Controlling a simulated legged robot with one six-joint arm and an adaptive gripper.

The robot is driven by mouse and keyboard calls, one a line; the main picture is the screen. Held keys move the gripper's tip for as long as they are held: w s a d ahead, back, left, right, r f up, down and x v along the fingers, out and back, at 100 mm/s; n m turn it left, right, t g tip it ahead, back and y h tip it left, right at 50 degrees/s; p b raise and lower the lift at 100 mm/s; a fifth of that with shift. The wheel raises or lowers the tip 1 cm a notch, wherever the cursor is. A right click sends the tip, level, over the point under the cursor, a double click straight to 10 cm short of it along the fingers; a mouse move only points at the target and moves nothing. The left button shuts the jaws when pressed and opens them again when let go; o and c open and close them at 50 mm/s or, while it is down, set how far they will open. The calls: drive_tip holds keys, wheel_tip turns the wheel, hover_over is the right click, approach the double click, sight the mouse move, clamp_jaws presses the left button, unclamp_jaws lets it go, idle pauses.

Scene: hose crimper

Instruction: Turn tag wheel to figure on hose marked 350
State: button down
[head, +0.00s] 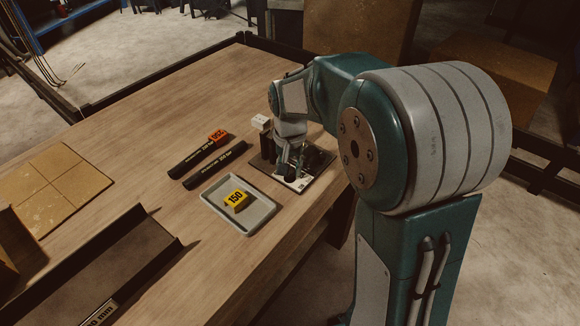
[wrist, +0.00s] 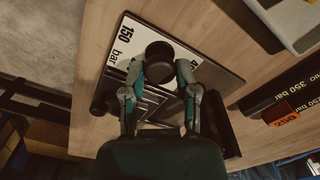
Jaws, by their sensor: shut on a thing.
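My gripper (wrist: 160,70) is shut on the round black knob of the tag wheel (wrist: 158,52), with one finger on each side of it. The wheel sits on a dark base plate (wrist: 220,77). A white label (wrist: 118,42) beside the wheel shows 150 bar; other figures are hidden or unclear. In the head view my gripper (head: 289,160) hides most of the wheel. The hose marked 350 bar (wrist: 290,88) lies on the table between the tray and the other hose, which seems marked 250 bar (wrist: 280,162).
A grey tray (head: 262,212) holds a yellow 150 tag (head: 236,199) left of the base plate. An orange tag (head: 218,136), seemingly 250, is at the other hose. A dark open bin (head: 120,245) stands at the near left. The table's far part is clear.

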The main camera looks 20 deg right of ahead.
drive_tip(key=n, duration=0.4)
drive_tip(key=shift+n, duration=1.9)
drive_tip(key=shift+c, duration=1.9)
unclamp_jaws()
wheel_tip(320, 180, up, 12)
